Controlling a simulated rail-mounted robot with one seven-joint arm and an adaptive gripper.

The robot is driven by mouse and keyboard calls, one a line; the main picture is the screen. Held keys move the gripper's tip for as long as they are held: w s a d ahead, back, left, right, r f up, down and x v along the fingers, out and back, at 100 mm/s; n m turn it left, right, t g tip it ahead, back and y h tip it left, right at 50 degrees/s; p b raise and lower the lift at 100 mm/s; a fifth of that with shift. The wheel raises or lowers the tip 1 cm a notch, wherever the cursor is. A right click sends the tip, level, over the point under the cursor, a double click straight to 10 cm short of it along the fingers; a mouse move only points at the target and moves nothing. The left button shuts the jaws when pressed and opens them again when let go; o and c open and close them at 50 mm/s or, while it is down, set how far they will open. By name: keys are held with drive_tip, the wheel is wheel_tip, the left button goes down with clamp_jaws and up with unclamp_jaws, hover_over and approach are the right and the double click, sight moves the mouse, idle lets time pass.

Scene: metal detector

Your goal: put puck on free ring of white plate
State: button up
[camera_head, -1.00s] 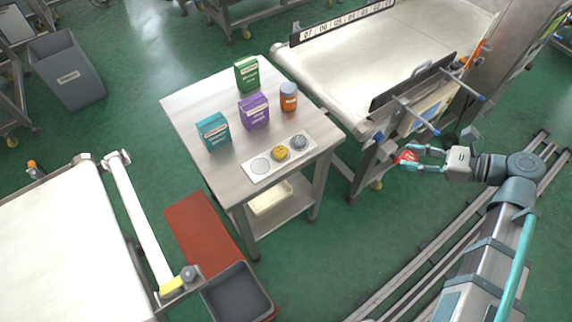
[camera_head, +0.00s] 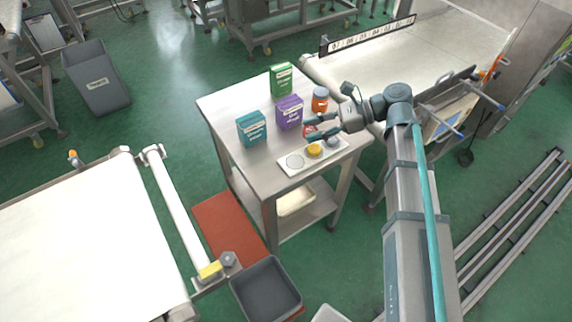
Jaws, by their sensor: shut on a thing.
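My gripper (camera_head: 320,130) is shut on a red puck (camera_head: 310,129), held over the small steel table close to the white plate (camera_head: 291,171). The white plate lies near the table's front edge. Its left ring (camera_head: 295,161) is empty. A yellow puck (camera_head: 314,150) sits at the middle of the plate and a grey puck (camera_head: 333,141) at its right end, just below my gripper in the picture. The fingers partly hide the red puck. Its exact height above the table cannot be told.
A purple box (camera_head: 289,113), a teal box (camera_head: 251,128), a green box (camera_head: 281,79) and an orange jar (camera_head: 320,99) stand behind the plate. The jar and purple box are close to my gripper. The table's left front area is clear.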

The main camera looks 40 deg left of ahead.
drive_tip(key=w+d+m+b, duration=0.1)
drive_tip(key=w+d, duration=0.4)
drive_tip(key=w, duration=0.4)
hover_over(299, 162)
drive_tip(key=shift+t+y, duration=0.4)
drive_tip(key=f, duration=0.5)
drive_tip(key=w+f, duration=0.1)
drive_tip(key=f, duration=0.2)
drive_tip(key=shift+d+f+p, duration=0.3)
drive_tip(key=shift+p, duration=0.1)
drive_tip(key=shift+s+a+f, duration=0.3)
drive_tip(key=shift+s+f, duration=0.15)
drive_tip(key=shift+f, duration=0.1)
drive_tip(key=shift+a+f, duration=0.1)
drive_tip(key=shift+f, duration=1.55)
drive_tip(key=shift+f, duration=0.1)
drive_tip(key=o, duration=0.9)
drive_tip(key=shift+o, duration=0.2)
